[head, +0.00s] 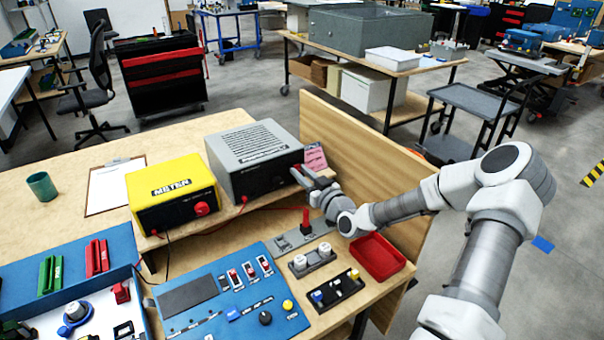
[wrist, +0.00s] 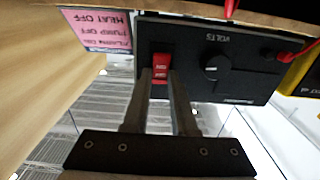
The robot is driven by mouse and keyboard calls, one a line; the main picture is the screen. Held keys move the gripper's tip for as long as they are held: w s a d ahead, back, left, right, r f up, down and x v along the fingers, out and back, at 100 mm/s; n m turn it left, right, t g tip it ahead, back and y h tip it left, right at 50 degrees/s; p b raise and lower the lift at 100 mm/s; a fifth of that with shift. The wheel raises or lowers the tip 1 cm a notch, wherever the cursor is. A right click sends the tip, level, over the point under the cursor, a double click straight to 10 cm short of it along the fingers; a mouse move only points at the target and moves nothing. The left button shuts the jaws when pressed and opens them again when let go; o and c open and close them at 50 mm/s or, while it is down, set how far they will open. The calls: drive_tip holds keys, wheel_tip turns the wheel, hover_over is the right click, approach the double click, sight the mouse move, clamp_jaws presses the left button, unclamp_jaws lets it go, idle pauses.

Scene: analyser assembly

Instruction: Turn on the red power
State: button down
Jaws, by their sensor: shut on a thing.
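The grey power supply box (head: 222,160) stands at the back of the bench beside the wooden side panel. Its black front shows in the wrist view (wrist: 235,75), upside down, with a round VOLTS knob (wrist: 211,68). The red power switch (wrist: 161,62) is a small rocker on that front, left of the knob in the wrist view. My gripper (wrist: 160,77) is at the switch, with its two fingertips closed in at the switch's lower edge. In the head view my gripper (head: 298,177) reaches the box's right front, and the switch is mostly hidden there.
The yellow METER box (head: 170,190) stands left of the power supply. A pink note (head: 315,157) is beside it, near the wooden panel (head: 365,145). A blue control panel (head: 205,315), a red lever (head: 305,222) and a red tray (head: 378,257) are in front. Red leads run from the boxes.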

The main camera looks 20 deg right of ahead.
drive_tip(key=t+b, duration=0.1)
drive_tip(key=b, duration=0.3)
drive_tip(key=f+t+b, duration=0.1)
drive_tip(key=t+b, duration=0.1)
drive_tip(key=b, duration=0.3)
drive_tip(key=t+y+b, duration=0.1)
drive_tip(key=t+b, duration=0.1)
drive_tip(key=b, duration=0.3)
drive_tip(key=shift+s+f, duration=0.1)
drive_tip(key=shift+f, duration=0.2)
drive_tip(key=shift+r, duration=0.15)
drive_tip(key=c, duration=0.7)
unclamp_jaws()
